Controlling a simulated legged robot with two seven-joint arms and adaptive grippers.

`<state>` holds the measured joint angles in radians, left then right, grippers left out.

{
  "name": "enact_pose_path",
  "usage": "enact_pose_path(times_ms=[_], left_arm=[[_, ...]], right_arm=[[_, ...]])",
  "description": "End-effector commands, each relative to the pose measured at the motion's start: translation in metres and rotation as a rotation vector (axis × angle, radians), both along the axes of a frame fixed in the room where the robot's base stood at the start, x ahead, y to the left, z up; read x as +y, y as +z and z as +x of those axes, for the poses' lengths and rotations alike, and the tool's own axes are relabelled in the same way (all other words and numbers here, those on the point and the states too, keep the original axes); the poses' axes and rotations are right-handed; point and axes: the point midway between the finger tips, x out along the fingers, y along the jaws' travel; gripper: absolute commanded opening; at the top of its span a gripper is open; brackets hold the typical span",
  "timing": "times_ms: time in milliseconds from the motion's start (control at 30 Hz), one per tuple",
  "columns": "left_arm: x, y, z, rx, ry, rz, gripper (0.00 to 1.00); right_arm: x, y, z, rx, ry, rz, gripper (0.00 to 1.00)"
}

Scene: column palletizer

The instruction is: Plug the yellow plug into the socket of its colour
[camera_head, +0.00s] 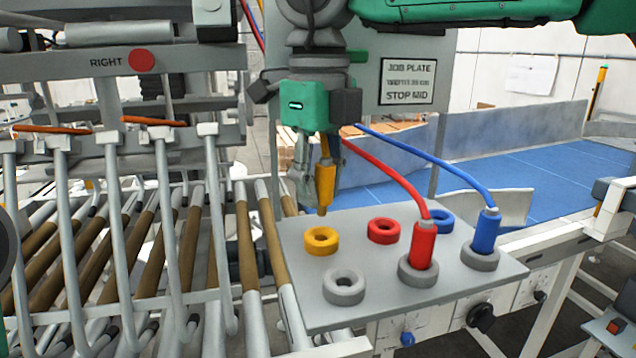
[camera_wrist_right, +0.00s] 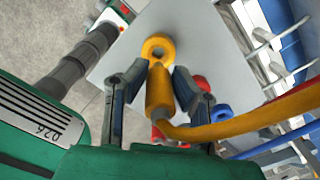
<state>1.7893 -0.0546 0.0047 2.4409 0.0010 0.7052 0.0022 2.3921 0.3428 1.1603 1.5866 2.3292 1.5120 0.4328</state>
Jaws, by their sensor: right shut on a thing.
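The yellow plug (camera_head: 326,186) hangs upright, tip down, in my right gripper (camera_head: 314,180). Its tip is a little above the yellow socket (camera_head: 321,248), a ring at the back left of the grey plate (camera_head: 390,297), with a small gap in the head view. In the right wrist view the plug (camera_wrist_right: 160,92) is between the two fingers of the right gripper (camera_wrist_right: 160,84), and its tip overlaps the near edge of the yellow socket (camera_wrist_right: 158,38). The yellow cable bends away from the plug's back end. My left gripper is not in view.
A red plug (camera_head: 422,246) and a blue plug (camera_head: 486,232) stand in grey sockets in the plate's front row. Behind them are an empty red socket (camera_head: 383,230) and a blue socket (camera_head: 440,221). An empty grey socket (camera_head: 343,287) is front left. Rollers lie left.

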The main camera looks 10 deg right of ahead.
Motion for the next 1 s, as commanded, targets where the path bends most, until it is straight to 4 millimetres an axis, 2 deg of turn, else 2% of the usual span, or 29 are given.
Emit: enact_pose_path(times_ms=[1000], left_arm=[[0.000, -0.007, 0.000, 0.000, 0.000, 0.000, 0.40]], right_arm=[[0.000, -0.021, 0.000, 0.001, -0.001, 0.000, 0.00]])
